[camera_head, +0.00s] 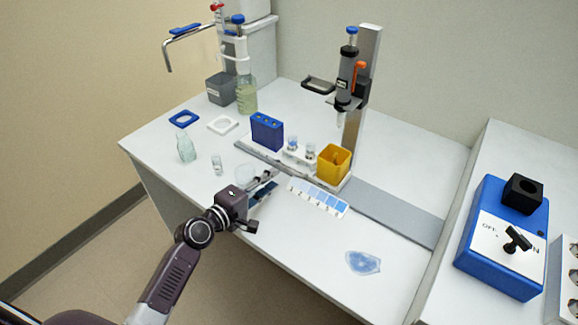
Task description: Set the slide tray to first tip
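The slide tray (244,148) is a long pale carriage on a grey rail (395,214) that runs left to right across the bench. It carries a dark blue rack (267,131), small vials in a white holder (299,156) and a yellow open box (334,163). A pipette (345,84) hangs upright on a metal stand, its tip above the tray near the yellow box. My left gripper (267,184) is just in front of the tray's left half. I cannot tell whether its fingers touch the tray or hold anything. My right gripper is not in view.
A blue and white strip (318,197) lies in front of the tray. A clear bottle (186,147), a small vial (217,164) and a clear dish stand left of my gripper. A translucent blue piece (362,262) lies front right. A blue switch box (500,237) stands farther right.

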